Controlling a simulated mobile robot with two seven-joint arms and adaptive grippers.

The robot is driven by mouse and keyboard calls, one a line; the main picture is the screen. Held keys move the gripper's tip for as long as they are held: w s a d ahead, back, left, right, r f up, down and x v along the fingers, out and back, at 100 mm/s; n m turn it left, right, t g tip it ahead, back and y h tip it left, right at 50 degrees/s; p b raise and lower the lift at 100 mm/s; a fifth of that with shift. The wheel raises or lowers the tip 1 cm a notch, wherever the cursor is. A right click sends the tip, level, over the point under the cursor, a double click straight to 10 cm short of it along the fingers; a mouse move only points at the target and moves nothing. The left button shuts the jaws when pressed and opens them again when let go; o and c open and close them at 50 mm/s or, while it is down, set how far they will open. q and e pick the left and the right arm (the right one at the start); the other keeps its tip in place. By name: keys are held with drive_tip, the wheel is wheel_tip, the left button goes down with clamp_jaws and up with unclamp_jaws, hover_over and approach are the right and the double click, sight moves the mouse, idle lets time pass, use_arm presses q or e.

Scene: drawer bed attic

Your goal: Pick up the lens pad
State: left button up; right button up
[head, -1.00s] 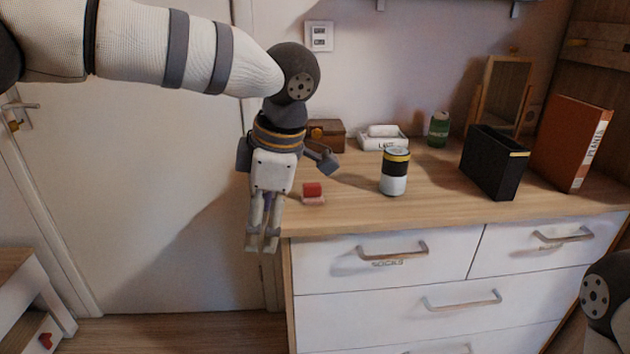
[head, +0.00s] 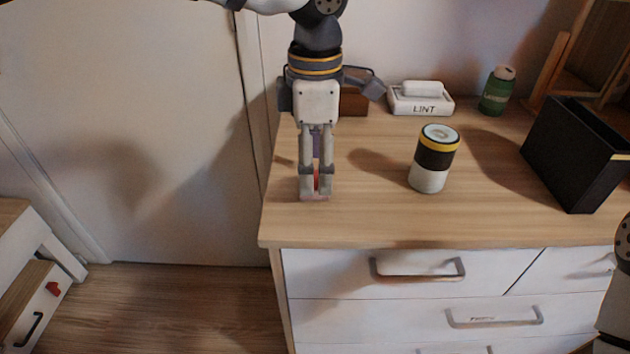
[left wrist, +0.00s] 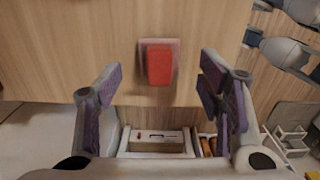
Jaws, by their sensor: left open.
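The likely lens pad is a small red block on a pinkish base (left wrist: 158,66), lying on the wooden dresser top near its left end. In the left wrist view it sits between and ahead of my open left fingers (left wrist: 163,90), and neither finger touches it there. In the head view my left gripper (head: 315,186) points down over it. Only a red sliver and the pinkish edge (head: 315,196) show there, the rest hidden by the fingers.
A black, white and yellow can (head: 434,160) stands to the right on the dresser top (head: 360,225). A white LINT holder (head: 420,105), a green bottle (head: 497,90) and a black bin (head: 570,155) stand farther right. A brown box (head: 353,102) is behind the gripper.

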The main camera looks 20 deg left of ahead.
sight(314, 174)
use_arm(q)
wheel_tip(314, 174, down, 3)
drive_tip(key=c, duration=1)
use_arm(e)
drive_tip(key=shift+w, duration=0.1)
use_arm(q)
drive_tip(key=shift+r, duration=0.1)
wheel_tip(314, 174, up, 3)
drive_tip(key=shift+w, duration=0.1)
drive_tip(key=s+d+r+p, duration=0.1)
drive_tip(key=s+d+r, duration=0.9)
use_arm(e)
drive_tip(key=shift+w+r+t, duration=0.4)
drive_tip(key=shift+w+r, duration=0.6)
use_arm(q)
drive_tip(key=shift+a, duration=0.1)
drive_tip(key=shift+c, duration=0.6)
